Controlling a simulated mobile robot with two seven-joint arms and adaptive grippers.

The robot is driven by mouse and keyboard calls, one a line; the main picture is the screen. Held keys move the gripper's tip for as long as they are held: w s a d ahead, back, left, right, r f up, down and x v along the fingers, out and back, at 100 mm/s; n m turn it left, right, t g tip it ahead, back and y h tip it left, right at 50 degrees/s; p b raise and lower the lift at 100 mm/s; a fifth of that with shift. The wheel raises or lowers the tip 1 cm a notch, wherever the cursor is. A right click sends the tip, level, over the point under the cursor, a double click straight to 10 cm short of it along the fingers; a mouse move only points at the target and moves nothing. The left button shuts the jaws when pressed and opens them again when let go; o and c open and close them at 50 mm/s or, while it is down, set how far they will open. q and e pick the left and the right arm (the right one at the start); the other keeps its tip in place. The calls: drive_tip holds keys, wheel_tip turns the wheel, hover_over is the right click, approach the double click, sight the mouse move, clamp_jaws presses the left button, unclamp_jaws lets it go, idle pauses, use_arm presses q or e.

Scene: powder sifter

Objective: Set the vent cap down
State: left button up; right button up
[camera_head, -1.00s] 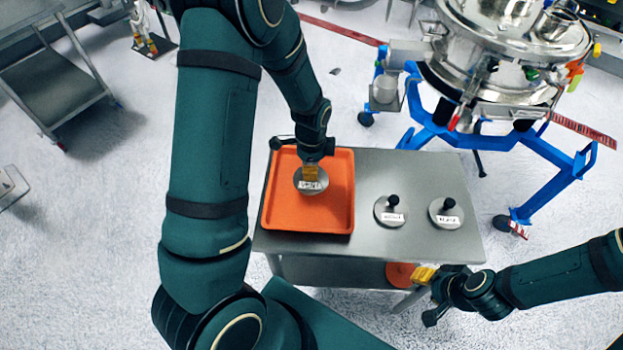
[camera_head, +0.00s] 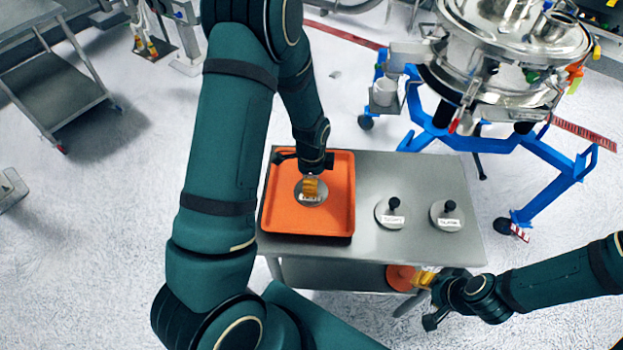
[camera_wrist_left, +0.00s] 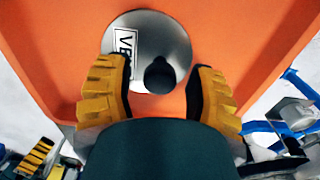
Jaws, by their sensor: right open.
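The vent cap (camera_head: 312,199) is a round silver disc with a black knob and a white label starting "VE". It lies in the orange tray (camera_head: 343,215); in the left wrist view the cap (camera_wrist_left: 180,45) looks flat on the tray floor. My left gripper (camera_head: 310,188) is over it, its yellow fingers spread on both sides of the knob with gaps between. The fingers also show in the left wrist view (camera_wrist_left: 158,95). My right gripper (camera_head: 424,279) is open and empty, off the table's front edge at the right.
Two similar labelled discs with black knobs, a left one (camera_head: 391,212) and a right one (camera_head: 447,214), sit on the steel table (camera_head: 420,170) right of the tray. The steel sifter (camera_head: 510,50) stands on a blue frame (camera_head: 440,130) behind. An orange item (camera_head: 399,278) is below the tabletop.

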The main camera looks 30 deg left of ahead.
use_arm(q)
wheel_tip(320, 180, up, 12)
drive_tip(key=p, duration=0.1)
use_arm(e)
drive_tip(key=shift+r, duration=0.8)
use_arm(q)
drive_tip(key=shift+s, duration=0.1)
use_arm(e)
drive_tip(key=shift+s, duration=0.1)
